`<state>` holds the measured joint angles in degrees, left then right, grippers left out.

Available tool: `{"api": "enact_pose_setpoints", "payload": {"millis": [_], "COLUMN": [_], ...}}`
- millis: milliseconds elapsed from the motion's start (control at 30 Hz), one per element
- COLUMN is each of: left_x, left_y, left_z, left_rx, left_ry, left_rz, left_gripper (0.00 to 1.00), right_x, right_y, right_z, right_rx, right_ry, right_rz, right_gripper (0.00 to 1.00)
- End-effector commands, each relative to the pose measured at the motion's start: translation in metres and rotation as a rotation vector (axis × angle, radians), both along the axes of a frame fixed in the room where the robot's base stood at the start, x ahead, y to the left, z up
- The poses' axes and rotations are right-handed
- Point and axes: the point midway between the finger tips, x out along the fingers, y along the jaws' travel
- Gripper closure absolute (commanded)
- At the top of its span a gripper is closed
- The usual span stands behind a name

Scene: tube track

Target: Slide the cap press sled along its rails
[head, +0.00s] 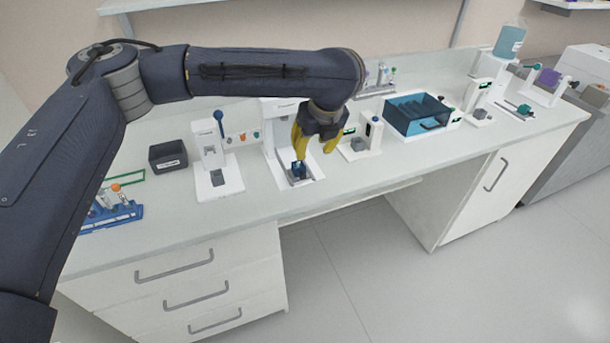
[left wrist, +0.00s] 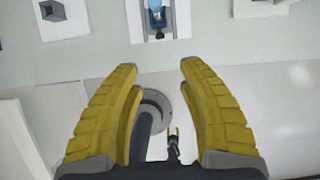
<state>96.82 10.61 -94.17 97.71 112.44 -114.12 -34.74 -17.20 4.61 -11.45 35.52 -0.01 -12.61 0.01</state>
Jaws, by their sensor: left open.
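The cap press is a white stand (head: 270,135) at the middle of the bench in the head view. Its sled, a small dark blue block (head: 298,171), sits low on the rails at the press's front. A blue part of the sled also shows at the top of the left wrist view (left wrist: 157,17). My left gripper (head: 314,152) has yellow fingers, open and empty, above and close to the sled. Its fingers (left wrist: 159,68) are spread wide in the left wrist view.
A white device with a blue-knobbed lever (head: 215,165) stands left of the press. Another white device (head: 371,132) stands close on the right. Beyond it is a blue transparent bin (head: 418,120). A black box (head: 168,156) and blue rack (head: 110,217) are farther left.

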Motion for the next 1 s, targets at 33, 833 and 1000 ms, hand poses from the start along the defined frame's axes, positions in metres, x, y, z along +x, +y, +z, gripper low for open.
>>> {"api": "enact_pose_setpoints", "payload": {"millis": [33,833,1000], "left_x": [0.002,0.049,0.055], "left_y": [0.001,0.019,0.021], "left_z": [-0.006,-0.13,-0.144], "left_rx": [-0.001,-0.002,-0.002], "left_ry": [0.003,0.003,0.001], "left_rz": [0.001,0.005,0.004], "left_gripper": [0.6,0.6,0.6], "right_x": [0.0,0.0,0.0], "right_y": [0.0,0.001,0.001], "right_z": [0.0,0.0,0.0], "right_rx": [0.0,0.001,0.001], "right_ry": [0.0,-0.001,-0.001], "right_rz": [0.0,0.0,0.0], "right_gripper": [0.56,0.56,0.56]}}
